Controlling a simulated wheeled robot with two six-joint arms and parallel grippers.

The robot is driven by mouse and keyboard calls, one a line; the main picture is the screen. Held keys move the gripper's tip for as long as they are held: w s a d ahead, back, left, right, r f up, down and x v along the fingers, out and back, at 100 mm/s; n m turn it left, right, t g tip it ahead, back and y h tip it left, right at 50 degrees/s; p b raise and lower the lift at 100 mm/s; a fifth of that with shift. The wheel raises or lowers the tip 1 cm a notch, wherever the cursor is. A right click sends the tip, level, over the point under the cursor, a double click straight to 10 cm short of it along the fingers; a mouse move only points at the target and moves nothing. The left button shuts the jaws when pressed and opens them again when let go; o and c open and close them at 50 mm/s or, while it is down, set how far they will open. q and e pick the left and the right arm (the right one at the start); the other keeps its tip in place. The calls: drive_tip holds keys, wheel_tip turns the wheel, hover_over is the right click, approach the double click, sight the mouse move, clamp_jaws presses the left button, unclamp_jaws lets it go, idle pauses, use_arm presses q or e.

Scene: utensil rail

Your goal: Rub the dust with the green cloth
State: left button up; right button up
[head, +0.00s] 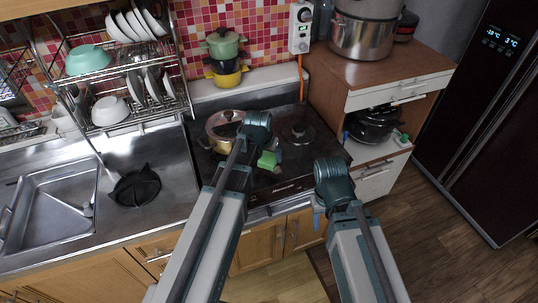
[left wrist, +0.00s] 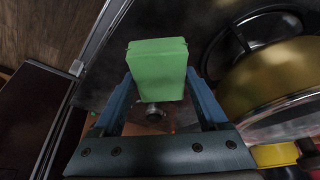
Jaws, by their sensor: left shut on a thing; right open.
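The green cloth (head: 267,160) looks like a small thick block. My left gripper (head: 258,152) is shut on it over the front part of the dark stovetop (head: 315,158). In the left wrist view the cloth (left wrist: 157,68) sits between the two blue fingers (left wrist: 158,88). I cannot tell whether the cloth touches the stovetop. No dust can be clearly made out; the cloth and my left arm hide part of the surface. My right gripper (head: 318,203) is open and empty, in front of the stove's right side, partly hidden by its own wrist.
A gold pot (head: 217,142) stands on the stove close left of my left gripper; it also shows in the left wrist view (left wrist: 262,82). A wooden cabinet (head: 395,65) stands right, a sink (head: 60,215) left.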

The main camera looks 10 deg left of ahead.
sight(269, 156)
use_arm(q)
wheel_tip(269, 156, up, 3)
drive_tip(key=p, duration=0.3)
drive_tip(key=shift+r, duration=0.1)
idle(0.8)
